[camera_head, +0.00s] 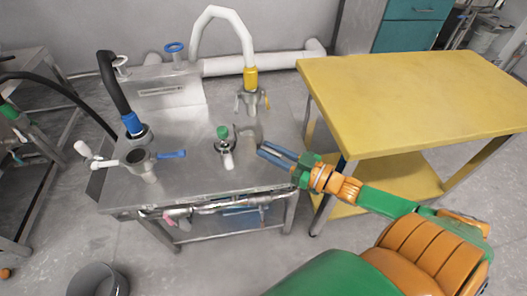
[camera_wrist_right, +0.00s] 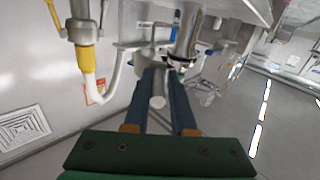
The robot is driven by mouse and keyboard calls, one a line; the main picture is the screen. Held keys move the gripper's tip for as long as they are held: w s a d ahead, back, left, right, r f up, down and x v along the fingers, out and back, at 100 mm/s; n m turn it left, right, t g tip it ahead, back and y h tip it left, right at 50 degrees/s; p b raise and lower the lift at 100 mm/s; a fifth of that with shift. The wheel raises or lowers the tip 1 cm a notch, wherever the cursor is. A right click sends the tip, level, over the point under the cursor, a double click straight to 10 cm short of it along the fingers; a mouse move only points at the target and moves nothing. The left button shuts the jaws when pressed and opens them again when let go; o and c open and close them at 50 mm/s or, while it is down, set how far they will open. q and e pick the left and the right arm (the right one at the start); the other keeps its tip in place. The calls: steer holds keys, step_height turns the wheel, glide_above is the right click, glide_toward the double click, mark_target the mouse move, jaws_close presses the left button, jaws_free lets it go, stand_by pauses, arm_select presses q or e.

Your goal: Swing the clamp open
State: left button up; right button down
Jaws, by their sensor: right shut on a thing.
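My right gripper (camera_head: 262,149) reaches in from the lower right in the head view, its two blue fingers over the right side of the steel machine table. In the right wrist view the fingers (camera_wrist_right: 161,72) are shut on a pale, round-ended rod (camera_wrist_right: 157,102), which looks like the clamp's handle. The rod runs between the fingers toward a metal fitting (camera_wrist_right: 152,50) beyond the tips. In the head view a grey metal part (camera_head: 245,130), likely the clamp, stands just beyond the fingertips; its exact shape is unclear. My left gripper is not in view.
A green-knobbed fitting (camera_head: 223,133) stands left of the fingers. A yellow-collared white hose (camera_head: 250,77) hangs behind them. A black hose with a blue collar (camera_head: 132,123) and a blue-handled valve (camera_head: 171,154) are farther left. A yellow table (camera_head: 420,95) stands close on the right.

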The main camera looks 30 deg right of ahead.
steer(key=shift+w+d+r, duration=0.1)
steer(key=shift+d+r, duration=0.05)
steer(key=c, duration=0.8)
jaws_free()
steer(key=shift+c, duration=0.2)
